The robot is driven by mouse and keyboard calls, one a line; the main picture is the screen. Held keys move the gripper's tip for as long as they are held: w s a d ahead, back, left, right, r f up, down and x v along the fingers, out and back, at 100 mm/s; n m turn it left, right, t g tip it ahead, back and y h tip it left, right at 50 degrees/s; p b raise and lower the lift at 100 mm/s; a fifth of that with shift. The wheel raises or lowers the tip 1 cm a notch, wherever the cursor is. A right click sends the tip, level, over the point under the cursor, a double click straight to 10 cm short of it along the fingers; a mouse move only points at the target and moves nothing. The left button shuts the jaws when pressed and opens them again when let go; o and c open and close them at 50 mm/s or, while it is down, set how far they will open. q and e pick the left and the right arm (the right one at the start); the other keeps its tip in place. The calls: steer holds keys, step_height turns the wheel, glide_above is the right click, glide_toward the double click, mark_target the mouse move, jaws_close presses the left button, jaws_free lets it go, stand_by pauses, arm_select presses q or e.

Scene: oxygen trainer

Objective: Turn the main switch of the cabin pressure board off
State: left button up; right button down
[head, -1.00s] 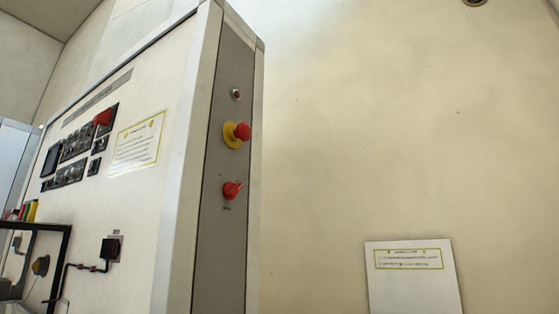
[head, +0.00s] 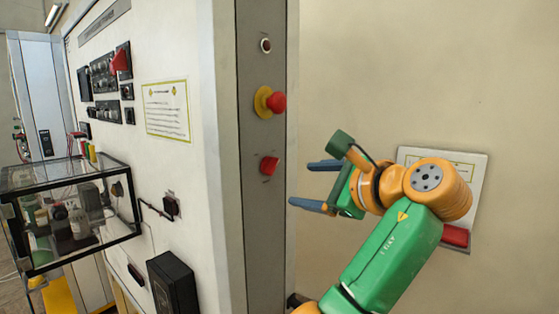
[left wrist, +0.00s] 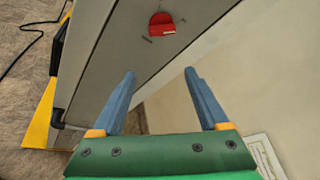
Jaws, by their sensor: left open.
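A red rotary switch (head: 269,165) sits low on the grey side strip (head: 262,225) of the large white cabinet. Its board name is too small to read. It also shows in the left wrist view (left wrist: 161,24), beyond the fingertips, its handle bar lying roughly across the picture. My left gripper (head: 302,184) is open and empty, its blue fingers pointing at the strip just right of and slightly below the switch. In the left wrist view the open fingers (left wrist: 160,72) stand apart, with the switch between and ahead of them, untouched. My right gripper is not in view.
Above the switch are a red mushroom button (head: 277,102) on a yellow base and a small round button (head: 265,45). The front panel carries black instruments and another red knob (head: 119,62). A glass case (head: 110,240) stands left. A notice board (head: 470,180) is behind my arm.

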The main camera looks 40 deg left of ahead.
mark_target(274, 167)
arm_select(q)
steer(key=s+r, duration=0.3)
steer(key=r, duration=0.2)
steer(key=shift+n, duration=0.3)
steer(key=x, duration=0.2)
steer(key=p+x, duration=0.1)
steer(key=x, duration=0.1)
steer(key=p+x, duration=0.1)
steer(key=x, duration=0.2)
steer(key=shift+w+d+f, duration=0.1)
steer(key=shift+f, duration=0.2)
steer(key=shift+a+f, duration=0.15)
steer(key=shift+a, duration=0.15)
steer(key=shift+d, duration=0.1)
steer(key=shift+s+d, duration=0.1)
steer(key=shift+s, duration=0.1)
steer(key=shift+c, duration=0.8)
jaws_close()
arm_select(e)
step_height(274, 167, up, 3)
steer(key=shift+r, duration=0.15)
